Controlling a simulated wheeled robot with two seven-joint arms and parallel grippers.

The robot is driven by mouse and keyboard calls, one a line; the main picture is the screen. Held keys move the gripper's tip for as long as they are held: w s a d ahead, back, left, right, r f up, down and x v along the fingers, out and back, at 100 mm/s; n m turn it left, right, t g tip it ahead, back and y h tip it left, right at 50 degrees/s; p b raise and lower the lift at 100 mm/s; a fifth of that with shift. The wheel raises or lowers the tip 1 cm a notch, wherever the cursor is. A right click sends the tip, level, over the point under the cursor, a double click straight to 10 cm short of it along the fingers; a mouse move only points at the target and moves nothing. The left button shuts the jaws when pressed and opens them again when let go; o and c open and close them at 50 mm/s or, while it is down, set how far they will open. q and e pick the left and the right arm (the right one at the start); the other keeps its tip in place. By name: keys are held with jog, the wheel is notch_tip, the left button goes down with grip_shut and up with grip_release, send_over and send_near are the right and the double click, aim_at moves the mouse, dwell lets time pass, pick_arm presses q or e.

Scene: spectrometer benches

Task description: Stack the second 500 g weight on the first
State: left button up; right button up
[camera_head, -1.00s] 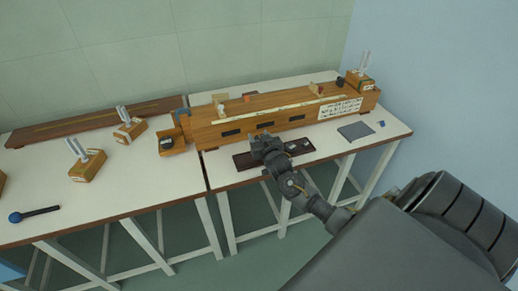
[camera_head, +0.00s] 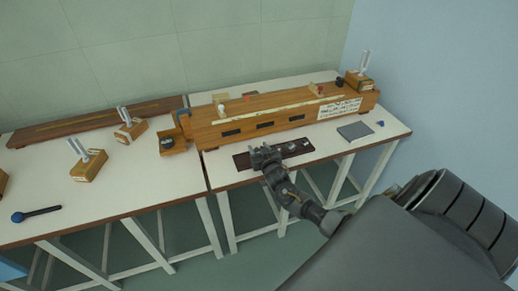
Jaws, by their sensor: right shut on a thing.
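My right gripper (camera_head: 262,153) is over the left part of a dark tray (camera_head: 241,161) on the right bench. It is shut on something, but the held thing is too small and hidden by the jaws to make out. Small greyish pieces (camera_head: 292,147) sit on the tray to the right of the gripper; I cannot tell whether they are weights. A dark piece (camera_head: 166,143) sits in a small wooden holder (camera_head: 180,147) at the left end of the long wooden box. I cannot identify either 500 g weight for certain. My left gripper is not in view.
The long wooden box (camera_head: 215,138) stands behind the tray. A grey flat plate (camera_head: 354,131) lies at right. Two wooden blocks with upright prongs (camera_head: 88,166) (camera_head: 130,131) and a dark-blue-headed tool (camera_head: 35,214) are on the left bench. The front of that bench is mostly clear.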

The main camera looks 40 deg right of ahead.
jog(key=o, duration=1.3)
jog(key=shift+f, duration=0.1)
jog(key=shift+o, duration=0.2)
jog(key=shift+f, duration=0.1)
